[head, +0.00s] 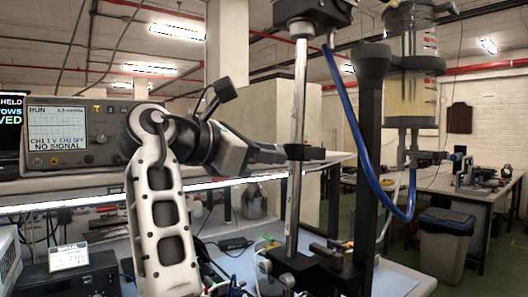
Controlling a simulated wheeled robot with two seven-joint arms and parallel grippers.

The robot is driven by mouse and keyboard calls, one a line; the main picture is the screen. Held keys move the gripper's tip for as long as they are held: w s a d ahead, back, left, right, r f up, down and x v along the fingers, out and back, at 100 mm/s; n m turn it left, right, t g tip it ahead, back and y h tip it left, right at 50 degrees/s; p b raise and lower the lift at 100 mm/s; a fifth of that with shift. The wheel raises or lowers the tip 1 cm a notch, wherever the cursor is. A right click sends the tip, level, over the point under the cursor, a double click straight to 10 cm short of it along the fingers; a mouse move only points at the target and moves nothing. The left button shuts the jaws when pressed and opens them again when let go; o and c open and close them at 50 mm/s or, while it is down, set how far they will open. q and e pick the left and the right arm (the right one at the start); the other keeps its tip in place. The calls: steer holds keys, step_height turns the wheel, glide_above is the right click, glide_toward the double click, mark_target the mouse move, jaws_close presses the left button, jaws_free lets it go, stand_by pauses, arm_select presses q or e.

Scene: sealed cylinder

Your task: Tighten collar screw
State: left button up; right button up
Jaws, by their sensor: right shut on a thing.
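A bright vertical metal rod (297,150) stands on a dark base (305,268) and runs up to a dark head. A small dark collar (310,153) sits around mid-height on the rod. My right gripper (285,154) reaches in from the left at the collar. Its narrow dark fingers are shut on a small part there, which looks like the collar screw. The screw itself is hidden by the fingers. My left gripper is not in view.
A clear cylinder with yellowish liquid (411,97) hangs at the right, with a blue hose (356,140) looping below it. A thick black post (368,160) stands just right of the rod. An oscilloscope (75,135) sits on the left shelf.

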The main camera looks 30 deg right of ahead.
steer(key=n, duration=0.5)
steer(key=shift+d+g, duration=0.15)
steer(key=shift+g, duration=0.25)
steer(key=shift+n, duration=0.3)
